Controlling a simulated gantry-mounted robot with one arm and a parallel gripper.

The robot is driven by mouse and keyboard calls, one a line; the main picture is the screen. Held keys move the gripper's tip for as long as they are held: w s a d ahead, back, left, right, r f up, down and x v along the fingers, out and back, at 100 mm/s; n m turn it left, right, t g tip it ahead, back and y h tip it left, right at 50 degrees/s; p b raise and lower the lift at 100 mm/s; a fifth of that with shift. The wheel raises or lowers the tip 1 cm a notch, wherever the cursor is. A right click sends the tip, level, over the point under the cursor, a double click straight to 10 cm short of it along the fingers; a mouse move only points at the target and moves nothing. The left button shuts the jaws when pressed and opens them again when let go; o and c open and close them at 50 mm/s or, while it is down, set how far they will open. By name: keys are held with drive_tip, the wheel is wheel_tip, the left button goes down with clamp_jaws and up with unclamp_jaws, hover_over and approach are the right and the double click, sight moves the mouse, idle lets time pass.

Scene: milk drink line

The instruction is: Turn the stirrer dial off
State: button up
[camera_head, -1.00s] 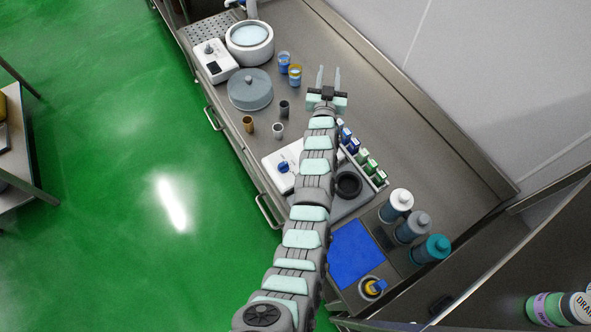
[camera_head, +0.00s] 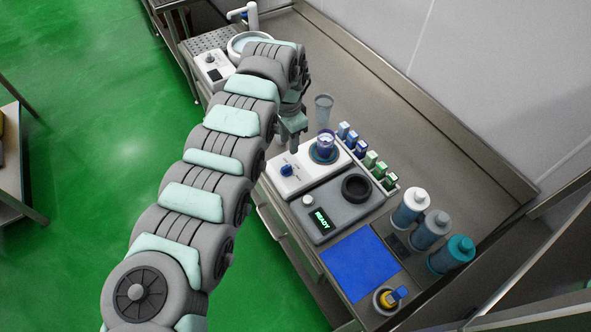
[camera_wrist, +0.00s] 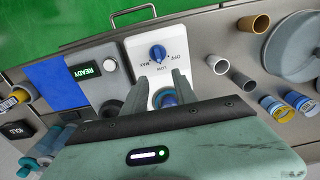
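The stirrer (camera_head: 300,183) is a white box on the steel counter. Its blue dial (camera_head: 287,170) also shows in the wrist view (camera_wrist: 157,53), with MAX on its left, LOW below and OFF on its right. Which mark the dial points to, I cannot tell. A clear cup with blue-purple contents (camera_head: 326,142) stands on the stirrer's round plate. My gripper (camera_wrist: 160,76) is open and empty above the stirrer. Its fingertips appear just below the dial in the wrist view, apart from it as far as I can see. In the head view my arm hides part of the gripper.
A grey unit (camera_head: 345,215) with a READY display and black ring is beside the stirrer. Small cartons (camera_head: 371,159) line the far side. Several bottles (camera_head: 428,230) and a blue mat (camera_head: 358,262) are at right. Cups and a grey lidded round object (camera_wrist: 294,46) show in the wrist view.

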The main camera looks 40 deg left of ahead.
sight(289, 166)
drive_tip(key=f, duration=1)
drive_tip(key=shift+s+f, duration=0.25)
drive_tip(key=shift+f, duration=0.1)
drive_tip(key=shift+c, duration=0.5)
clamp_jaws()
